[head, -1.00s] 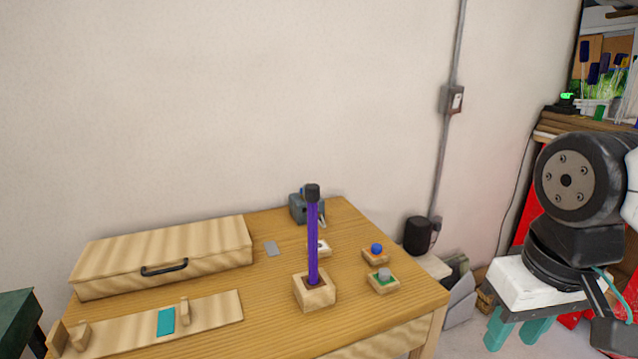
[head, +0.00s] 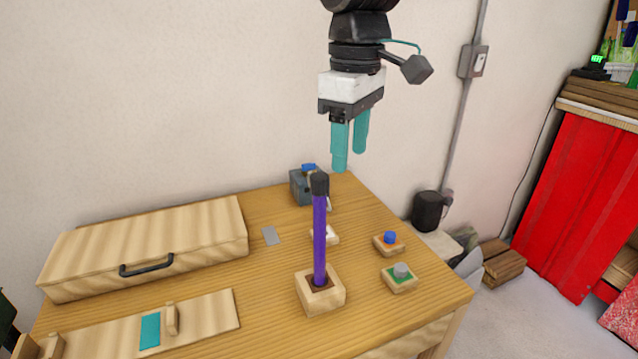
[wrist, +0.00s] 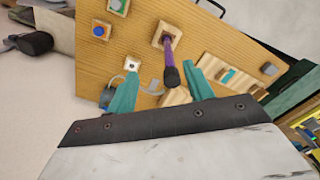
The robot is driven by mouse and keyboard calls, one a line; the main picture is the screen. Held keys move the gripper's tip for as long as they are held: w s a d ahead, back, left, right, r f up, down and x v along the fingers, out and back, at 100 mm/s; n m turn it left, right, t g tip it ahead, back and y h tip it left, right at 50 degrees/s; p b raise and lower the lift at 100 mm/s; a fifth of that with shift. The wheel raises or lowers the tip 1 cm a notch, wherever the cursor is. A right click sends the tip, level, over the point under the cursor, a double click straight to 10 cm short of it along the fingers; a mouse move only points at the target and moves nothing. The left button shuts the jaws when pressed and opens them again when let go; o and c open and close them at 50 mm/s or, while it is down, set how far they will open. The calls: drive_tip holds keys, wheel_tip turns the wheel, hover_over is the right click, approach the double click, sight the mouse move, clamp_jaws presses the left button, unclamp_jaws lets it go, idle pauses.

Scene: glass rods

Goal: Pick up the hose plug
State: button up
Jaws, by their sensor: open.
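A purple rod (head: 319,240) with a black cap (head: 319,184) stands upright in a square wooden block (head: 312,300) on the table. Nothing in view is clearly labelled as the hose plug; I cannot tell whether this capped rod is it. My gripper (head: 350,160) is open and empty, its teal fingers pointing down, above and a little right of the cap in the head view. In the wrist view the black cap (wrist: 173,78) shows between the fingers, apart from both. A grey box (head: 300,190) with a blue top sits behind the rod.
A wooden case (head: 150,245) with a black handle lies at left. A board with a teal patch (head: 150,329) is in front of it. Small blocks with a blue knob (head: 389,238) and a grey knob (head: 401,271) sit right of the rod. A grey card (head: 270,236) lies flat.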

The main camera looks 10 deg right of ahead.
sight(320, 176)
drive_tip(key=a, duration=0.1)
drive_tip(key=w+a+n, duration=0.1)
drive_tip(key=a, duration=0.1)
drive_tip(key=shift+w+a+r, duration=0.15)
drive_tip(key=shift+w+a, duration=0.15)
drive_tip(key=shift+w, duration=0.05)
drive_tip(key=shift+a+f+n, duration=0.25)
drive_tip(key=shift+f+n, duration=0.05)
wheel_tip(320, 176, down, 7)
drive_tip(key=shift+w+f, duration=0.1)
drive_tip(key=c, duration=1.1)
